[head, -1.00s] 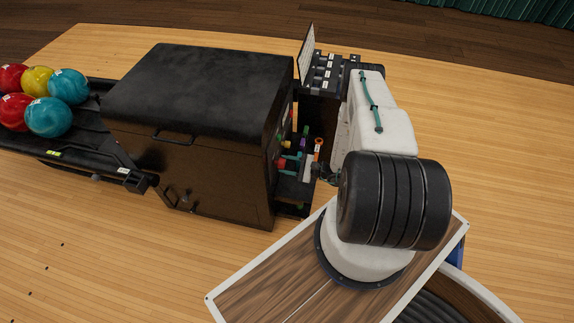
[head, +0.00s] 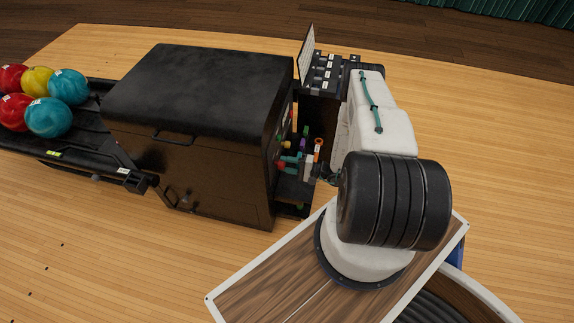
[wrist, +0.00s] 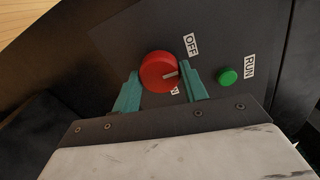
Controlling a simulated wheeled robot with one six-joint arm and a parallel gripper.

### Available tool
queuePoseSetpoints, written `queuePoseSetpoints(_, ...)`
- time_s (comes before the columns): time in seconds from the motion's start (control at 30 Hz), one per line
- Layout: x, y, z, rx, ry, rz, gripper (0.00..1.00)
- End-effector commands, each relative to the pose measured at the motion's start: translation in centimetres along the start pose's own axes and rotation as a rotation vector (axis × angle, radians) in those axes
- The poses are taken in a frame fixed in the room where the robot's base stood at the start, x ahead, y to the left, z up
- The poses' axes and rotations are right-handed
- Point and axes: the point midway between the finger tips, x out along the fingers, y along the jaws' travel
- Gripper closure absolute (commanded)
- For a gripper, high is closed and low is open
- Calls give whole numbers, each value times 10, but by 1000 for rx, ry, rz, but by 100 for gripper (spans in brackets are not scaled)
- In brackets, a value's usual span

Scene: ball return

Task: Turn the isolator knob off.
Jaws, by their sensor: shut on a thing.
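The isolator knob is a round red knob (wrist: 155,66) on a dark panel (wrist: 110,40), in the middle of the wrist view. Its pale pointer mark points right, between the OFF label (wrist: 190,44) and a mostly hidden label below it. My gripper (wrist: 160,73) has its teal fingers on both sides of the knob and is shut on it. The right finger partly covers the lower label. In the head view my gripper (head: 290,159) reaches the machine's right side, and a small part of the red knob (head: 281,167) shows there.
A green button (wrist: 228,76) with a RUN label (wrist: 249,67) sits right of the knob, close to the right finger. The black machine housing (head: 190,95) stands left of my arm. Several balls (head: 48,117) lie on the rack at left. A dark box with labelled parts (head: 326,74) stands behind.

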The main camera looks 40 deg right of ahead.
Motion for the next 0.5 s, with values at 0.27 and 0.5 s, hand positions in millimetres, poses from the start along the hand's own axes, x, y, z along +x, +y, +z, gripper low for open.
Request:
queuePoseSetpoints(0.27,0,1,2,-31,-1,1,80)
queuePoseSetpoints(0.5,0,1,2,-32,-1,1,80)
